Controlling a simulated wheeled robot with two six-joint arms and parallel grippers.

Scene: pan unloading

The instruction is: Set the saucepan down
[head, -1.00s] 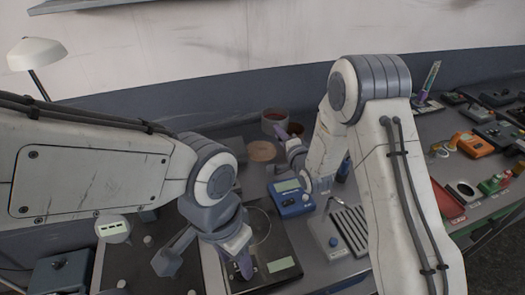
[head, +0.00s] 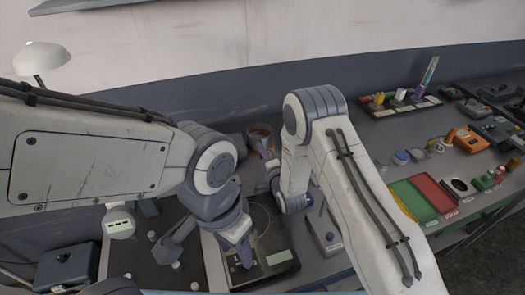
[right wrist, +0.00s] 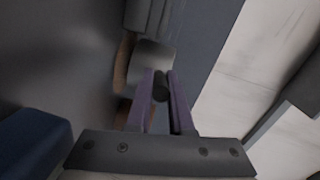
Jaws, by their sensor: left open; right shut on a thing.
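The saucepan (head: 260,132) is a small grey pot with a reddish-brown inside, at the back of the bench in the head view. The right wrist view shows its metal side (right wrist: 152,58) and dark handle (right wrist: 160,86). My right gripper (right wrist: 158,92) is shut on the handle; in the head view my right arm partly hides it. A brown edge (right wrist: 122,68), perhaps a round mat, shows beside and behind the pan. I cannot tell whether the pan touches it. My left gripper (head: 241,256) is open above a black flat device at the front.
The black device (head: 278,258) with a pale label lies below my left gripper. A grey block (head: 325,235) stands right of it. Green (head: 412,200) and red (head: 435,192) trays lie further right. A white lamp (head: 42,58) stands at the left.

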